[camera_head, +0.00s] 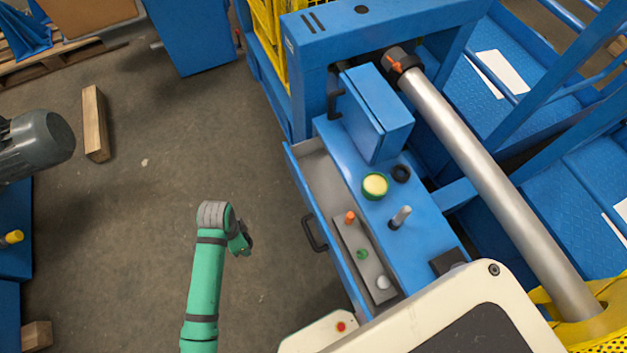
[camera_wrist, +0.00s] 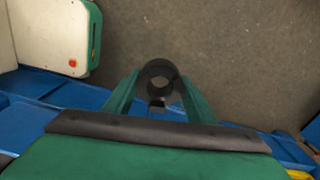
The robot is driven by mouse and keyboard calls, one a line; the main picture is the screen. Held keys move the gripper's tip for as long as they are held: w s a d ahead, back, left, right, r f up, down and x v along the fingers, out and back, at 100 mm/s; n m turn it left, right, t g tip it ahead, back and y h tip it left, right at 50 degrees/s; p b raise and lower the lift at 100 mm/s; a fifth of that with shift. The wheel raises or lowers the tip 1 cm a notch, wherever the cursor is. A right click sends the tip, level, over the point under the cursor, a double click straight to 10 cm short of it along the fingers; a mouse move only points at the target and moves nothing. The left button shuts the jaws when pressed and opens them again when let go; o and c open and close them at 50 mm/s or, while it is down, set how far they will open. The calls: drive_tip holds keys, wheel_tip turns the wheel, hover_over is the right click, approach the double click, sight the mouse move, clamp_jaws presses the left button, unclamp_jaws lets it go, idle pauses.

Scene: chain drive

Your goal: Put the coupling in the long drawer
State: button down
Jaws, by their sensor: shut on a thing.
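The coupling (camera_wrist: 172,72) is a dark ring with a round opening and a small block on its near side. In the wrist view it sits between the two green fingers of my gripper (camera_wrist: 158,98), which is shut on it. In the head view my gripper (camera_head: 241,243) hangs over the floor, left of the blue bench; the coupling cannot be made out clearly there. The long drawer (camera_head: 319,176) is pulled out along the bench's left side, with a dark handle (camera_head: 313,234) on its front. My gripper is outside the drawer, left of that handle.
Inside the drawer, a grey strip (camera_head: 350,245) carries orange, green and pale knobs; the drawer's far end looks bare. A blue box (camera_head: 375,115), a yellow-topped green button (camera_head: 375,186) and a grey peg (camera_head: 400,217) stand on the bench.

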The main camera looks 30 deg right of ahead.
sight(321, 186)
drive_tip(key=s+d+f+n, duration=0.3)
drive_tip(key=s+f+n, duration=0.1)
drive_tip(key=f, duration=0.4)
drive_tip(key=w+d+f+n, duration=0.3)
drive_tip(key=w+d+n, duration=0.1)
drive_tip(key=d, duration=0.4)
drive_tip(key=w+d+r+n, duration=0.1)
drive_tip(key=w+d+r, duration=0.4)
drive_tip(key=w+r, duration=0.4)
drive_tip(key=w+d+r+n, duration=0.1)
drive_tip(key=w+d+r, duration=0.5)
drive_tip(key=w, duration=0.6)
drive_tip(key=s+d+r+m, duration=0.2)
drive_tip(key=d, duration=0.1)
drive_tip(key=s+d+r+m, duration=0.1)
drive_tip(key=d, duration=0.1)
drive_tip(key=s+d+r+m, duration=0.2)
drive_tip(key=s+d+m, duration=0.3)
drive_tip(key=s+d, duration=0.25)
drive_tip(key=f, duration=1.7)
drive_tip(key=shift+s+f, duration=0.15)
drive_tip(key=shift+s, duration=0.2)
